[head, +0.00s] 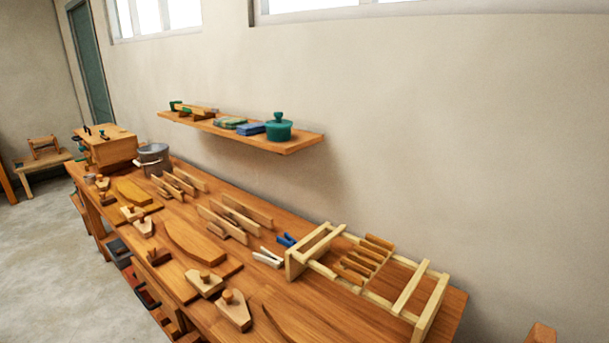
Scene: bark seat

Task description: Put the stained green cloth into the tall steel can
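A folded green cloth (231,123) lies on the wall shelf, left of a folded blue cloth; it is too small to make out any stain clearly. A grey metal can (153,160) with a handle stands on the far part of the workbench, beside a wooden box. Its inside is mostly hidden. My gripper is not in view.
The shelf (300,146) also holds the blue cloth (252,129), a teal lidded pot (279,129) and wooden tools. The workbench (445,292) is crowded with wooden planes, slats, clamps and a pale frame (318,243). The floor (60,260) at left is open.

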